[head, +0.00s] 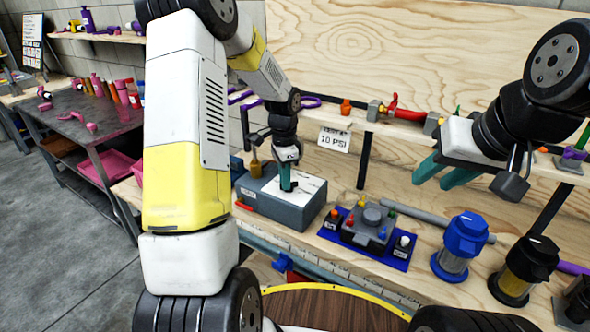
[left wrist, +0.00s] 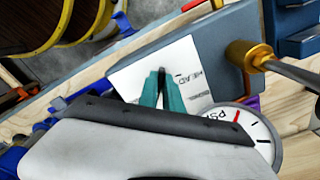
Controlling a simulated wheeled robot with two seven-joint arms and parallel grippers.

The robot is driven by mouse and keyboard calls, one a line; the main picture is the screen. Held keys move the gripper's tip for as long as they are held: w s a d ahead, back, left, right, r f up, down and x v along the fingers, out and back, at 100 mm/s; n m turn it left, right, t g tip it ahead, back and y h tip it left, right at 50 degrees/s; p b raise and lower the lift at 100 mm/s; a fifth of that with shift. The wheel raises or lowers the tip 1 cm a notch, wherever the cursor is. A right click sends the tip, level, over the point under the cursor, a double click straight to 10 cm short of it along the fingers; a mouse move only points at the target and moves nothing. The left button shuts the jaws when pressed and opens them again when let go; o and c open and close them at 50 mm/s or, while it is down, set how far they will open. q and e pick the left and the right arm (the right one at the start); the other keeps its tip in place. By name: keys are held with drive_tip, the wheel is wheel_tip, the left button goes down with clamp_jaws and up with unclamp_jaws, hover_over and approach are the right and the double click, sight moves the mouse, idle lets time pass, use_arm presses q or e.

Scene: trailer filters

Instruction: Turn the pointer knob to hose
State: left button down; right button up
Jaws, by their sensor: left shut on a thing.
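A grey box (head: 282,206) with a white label plate on top stands on the bench. The plate (left wrist: 195,86) also shows in the left wrist view with the word HEAD beside the fingertips. My left gripper (head: 287,186) points down onto this plate, its teal fingers shut on the small dark pointer knob (left wrist: 162,71). The knob is mostly hidden by the fingers, so its pointing direction and any hose mark cannot be read. My right gripper (head: 445,172) is open and empty, in the air above the right of the bench.
A blue mat (head: 398,263) with a grey, several-coloured fitting block lies right of the box. Blue-topped (head: 461,246) and black-topped (head: 526,268) filter canisters stand further right. A PSI gauge (left wrist: 238,120) and a brass-coloured fitting (left wrist: 245,57) sit close to the left gripper. A 10 PSI card (head: 335,140) hangs behind.

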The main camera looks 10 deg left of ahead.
idle(0.4)
use_arm(q)
drive_tip(key=c, duration=1.5)
unclamp_jaws()
